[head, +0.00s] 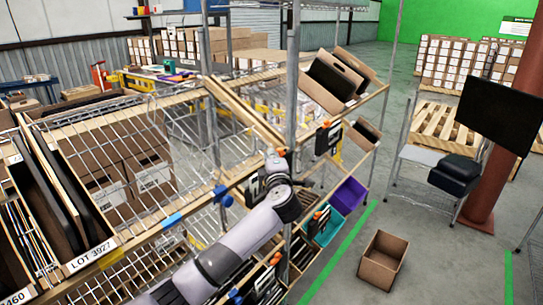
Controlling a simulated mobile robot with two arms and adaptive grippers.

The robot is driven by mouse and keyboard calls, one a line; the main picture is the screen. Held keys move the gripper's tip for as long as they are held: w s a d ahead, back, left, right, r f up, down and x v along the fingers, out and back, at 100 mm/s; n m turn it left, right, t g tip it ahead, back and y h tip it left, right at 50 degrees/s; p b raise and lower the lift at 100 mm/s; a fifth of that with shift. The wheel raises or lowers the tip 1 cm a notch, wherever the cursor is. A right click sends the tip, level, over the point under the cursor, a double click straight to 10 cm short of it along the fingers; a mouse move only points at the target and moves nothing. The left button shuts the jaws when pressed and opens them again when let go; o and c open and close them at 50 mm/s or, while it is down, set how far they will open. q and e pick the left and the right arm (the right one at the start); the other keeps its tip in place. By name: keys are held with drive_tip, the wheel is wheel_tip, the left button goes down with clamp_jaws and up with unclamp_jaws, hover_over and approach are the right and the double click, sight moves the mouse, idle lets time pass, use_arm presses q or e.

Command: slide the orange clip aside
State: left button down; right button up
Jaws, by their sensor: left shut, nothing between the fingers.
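Several small orange parts that could be the clip show along the shelf edges: an orange piece (326,125) sits at the top of a black panel on the tilted shelf, and lower orange pieces show at the bins (276,258). I cannot tell which is the task's clip. My left arm reaches up from the bottom, and my left gripper (307,183) is at the rack post, below and left of the upper orange piece and apart from it. It is small and dark, shut and empty. My right gripper is not in view.
A steel rack post (292,80) stands close to my left gripper. Blue clips (172,220) sit on the wooden shelf rail. Tilted cartons (335,80) rest on the upper shelf; a purple bin (349,195) is below. An open carton (383,260) stands on the floor at right.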

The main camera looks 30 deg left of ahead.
sight(281, 150)
use_arm(q)
drive_tip(key=shift+w, duration=0.1)
drive_tip(key=shift+w, duration=0.4)
drive_tip(key=w, duration=0.1)
drive_tip(key=w+p, duration=0.1)
drive_tip(key=w, duration=0.1)
drive_tip(key=shift+w+d, duration=0.2)
drive_tip(key=shift+w, duration=0.1)
